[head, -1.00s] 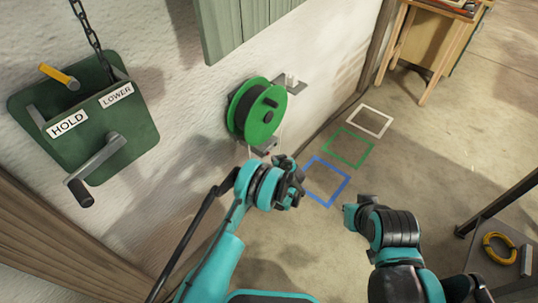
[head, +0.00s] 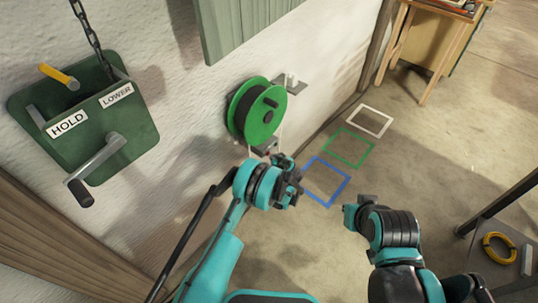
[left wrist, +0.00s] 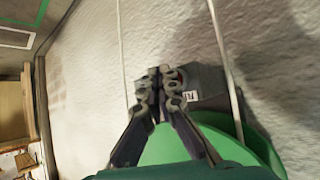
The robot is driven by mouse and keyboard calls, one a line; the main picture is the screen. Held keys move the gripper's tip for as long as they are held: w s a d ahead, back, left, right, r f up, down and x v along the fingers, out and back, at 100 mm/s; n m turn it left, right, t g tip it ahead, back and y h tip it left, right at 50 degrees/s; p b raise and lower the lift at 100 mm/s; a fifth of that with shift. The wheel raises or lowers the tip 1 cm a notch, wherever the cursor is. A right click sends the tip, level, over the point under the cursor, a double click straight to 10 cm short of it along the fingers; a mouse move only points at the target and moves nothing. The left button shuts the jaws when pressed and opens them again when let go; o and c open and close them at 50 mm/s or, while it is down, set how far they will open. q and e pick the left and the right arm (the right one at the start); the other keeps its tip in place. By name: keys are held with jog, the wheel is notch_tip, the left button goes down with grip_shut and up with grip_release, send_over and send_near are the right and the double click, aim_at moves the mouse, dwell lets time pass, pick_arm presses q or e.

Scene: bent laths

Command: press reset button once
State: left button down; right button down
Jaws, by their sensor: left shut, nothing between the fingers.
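A grey plate with a label partly reading "RE" (left wrist: 190,96) is on the white wall in the left wrist view. A small red part (left wrist: 178,74), probably the reset button, shows just behind my left fingers and is mostly hidden by them. My left gripper (left wrist: 162,72) is shut and empty, its tips overlapping the plate in that view; I cannot tell whether they touch it. In the head view my left gripper (head: 287,165) is just below the green reel (head: 263,112). My right gripper (head: 353,213) is lower right, away from the wall; its jaws are unclear.
A green box with HOLD and LOWER labels and a crank (head: 85,120) is on the wall at left. Blue (head: 327,180), green and white squares mark the floor. A yellow ring (head: 498,247) lies on a dark surface at right. Two pale cords run beside my left gripper.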

pick_arm(q)
jog(key=shift+w+a, duration=0.35)
jog(key=shift+a, duration=0.1)
dwell(0.6)
dwell(0.4)
jog(key=shift+s+d, duration=0.6)
jog(key=shift+d, duration=0.15)
jog(key=shift+d, duration=0.1)
jog(key=s+d, duration=0.1)
jog(key=d, duration=0.1)
jog(key=s+d, duration=0.2)
dwell(0.8)
